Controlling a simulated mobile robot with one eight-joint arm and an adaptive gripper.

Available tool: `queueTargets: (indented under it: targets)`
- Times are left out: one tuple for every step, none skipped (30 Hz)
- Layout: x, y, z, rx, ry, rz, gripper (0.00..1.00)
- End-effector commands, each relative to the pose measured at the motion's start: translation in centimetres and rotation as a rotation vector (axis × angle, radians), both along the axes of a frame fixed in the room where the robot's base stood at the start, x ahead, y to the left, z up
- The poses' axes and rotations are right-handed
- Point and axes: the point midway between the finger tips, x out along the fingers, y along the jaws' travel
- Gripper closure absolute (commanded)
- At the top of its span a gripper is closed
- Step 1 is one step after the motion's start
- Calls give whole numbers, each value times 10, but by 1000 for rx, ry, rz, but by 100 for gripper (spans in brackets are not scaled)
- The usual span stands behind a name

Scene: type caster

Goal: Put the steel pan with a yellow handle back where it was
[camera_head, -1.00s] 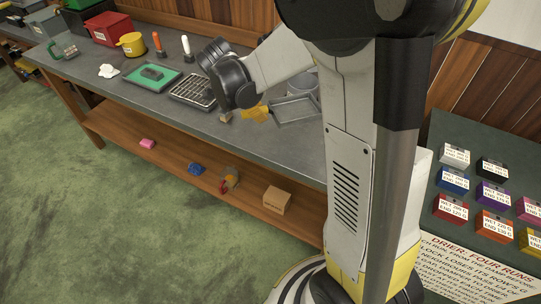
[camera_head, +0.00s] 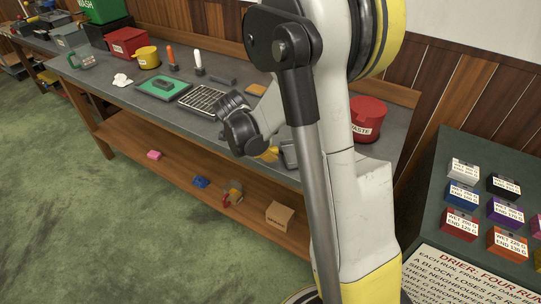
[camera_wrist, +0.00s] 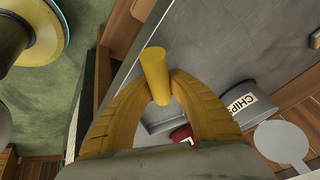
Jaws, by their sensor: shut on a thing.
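My gripper (camera_wrist: 158,85) is shut on the yellow handle (camera_wrist: 155,68) of the steel pan, which stands up between the yellow fingers in the wrist view. A grey metal surface (camera_wrist: 163,124), apparently part of the pan, shows between and below the fingers. In the head view my gripper (camera_head: 268,155) is near the bench's front edge, with a grey metal piece (camera_head: 288,153) beside it, probably the pan. My arm hides the rest of it. I cannot tell whether the pan touches the bench.
The grey bench (camera_head: 160,112) holds a green mat (camera_head: 150,87), a black grid tray (camera_head: 204,99) and a yellow pot (camera_head: 148,57). A red waste bin (camera_head: 367,118) stands right of my arm. A chips container (camera_wrist: 240,100) and a grey disc (camera_wrist: 282,141) show in the wrist view. A carton (camera_head: 279,216) sits below.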

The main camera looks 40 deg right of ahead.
Motion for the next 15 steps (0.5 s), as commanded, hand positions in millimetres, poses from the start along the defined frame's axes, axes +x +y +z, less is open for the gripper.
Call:
queueTargets:
  targets:
    - [0,0,0,0,0,0,100]
    - [0,0,0,0,0,0,100]
    - [0,0,1,0,0,0,100]
    - [0,0,1,0,0,0,100]
    - [0,0,1,0,0,0,100]
    - [0,0,1,0,0,0,100]
    - [0,0,0,0,0,0,100]
    - [0,0,-1,0,0,0,100]
    - [0,0,-3,0,0,0,100]
    - [0,0,-3,0,0,0,77]
    - [0,0,-2,0,0,0,68]
    - [0,0,-2,0,0,0,59]
    - [0,0,-2,0,0,0,59]
    - [0,0,-2,0,0,0,59]
    - [0,0,-2,0,0,0,59]
